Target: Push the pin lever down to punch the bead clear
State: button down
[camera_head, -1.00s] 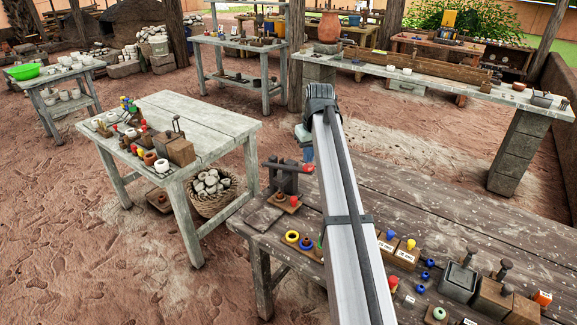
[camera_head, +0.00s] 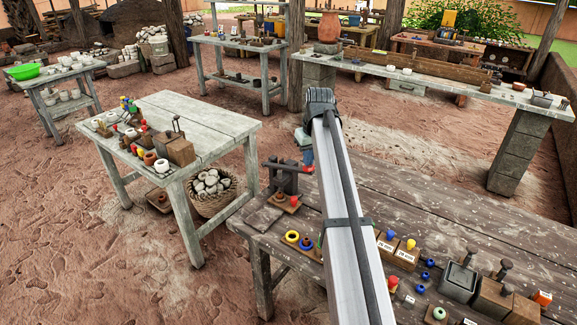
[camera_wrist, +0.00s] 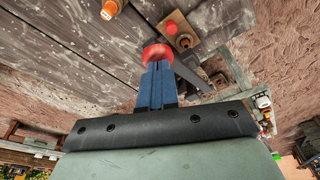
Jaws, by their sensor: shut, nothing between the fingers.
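The pin lever is a dark bar with a red ball knob (camera_head: 307,169), on a dark press stand (camera_head: 284,178) at the left end of the brown bench. My gripper (camera_head: 308,156) is mostly hidden behind my own arm in the head view; a blue finger shows just above the knob. In the wrist view my shut blue fingers (camera_wrist: 158,70) meet the red knob (camera_wrist: 155,53), seemingly touching it. The bar runs from there to the lower right.
Yellow and blue rings on a wooden board (camera_head: 292,237) lie near the press. Further right are labelled blocks (camera_head: 397,250), dark moulds (camera_head: 460,281) and small coloured beads. The bench top behind them is bare. A pale table (camera_head: 195,125) stands to the left.

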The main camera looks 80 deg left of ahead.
notch_tip(320, 180, down, 10)
jog(key=shift+r, duration=0.25)
dwell(2.4)
jog(key=shift+r, duration=7.3)
